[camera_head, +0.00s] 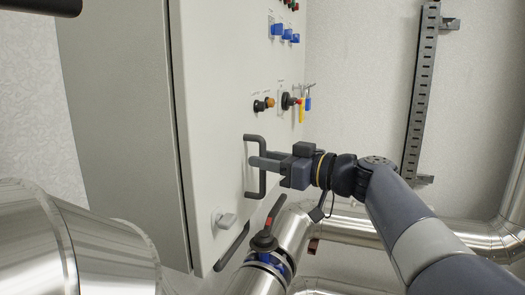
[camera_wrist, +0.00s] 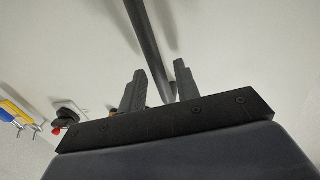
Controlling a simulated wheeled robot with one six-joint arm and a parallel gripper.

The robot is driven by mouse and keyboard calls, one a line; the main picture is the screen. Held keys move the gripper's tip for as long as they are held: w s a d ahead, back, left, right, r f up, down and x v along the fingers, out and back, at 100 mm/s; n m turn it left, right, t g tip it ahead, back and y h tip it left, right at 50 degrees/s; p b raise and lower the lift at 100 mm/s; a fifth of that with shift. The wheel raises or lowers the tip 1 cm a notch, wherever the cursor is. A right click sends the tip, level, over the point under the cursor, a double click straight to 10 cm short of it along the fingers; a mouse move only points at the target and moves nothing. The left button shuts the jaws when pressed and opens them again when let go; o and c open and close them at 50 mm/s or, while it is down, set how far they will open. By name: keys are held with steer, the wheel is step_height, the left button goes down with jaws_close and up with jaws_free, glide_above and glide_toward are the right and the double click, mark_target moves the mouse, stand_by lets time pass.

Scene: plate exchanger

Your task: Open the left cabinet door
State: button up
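The light grey cabinet door (camera_head: 215,110) faces right in the head view and looks shut, with a dark seam along its left edge. A dark bar handle (camera_head: 262,183) stands out from its lower part. My gripper (camera_head: 262,163) is at the middle of this handle. In the wrist view, the handle bar (camera_wrist: 148,38) runs down from the top and passes between the two fingertips (camera_wrist: 160,70). The fingers are apart, with some space beside the bar, so the gripper looks open around it. The fingertips' exact contact with the bar is hard to see.
Switches, an orange knob (camera_head: 269,102) and hanging keys (camera_head: 302,108) are on the panel above the gripper.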

steer(key=shift+w+a, duration=0.3)
steer(key=shift+a, duration=0.25)
steer(key=shift+c, duration=0.5)
jaws_close()
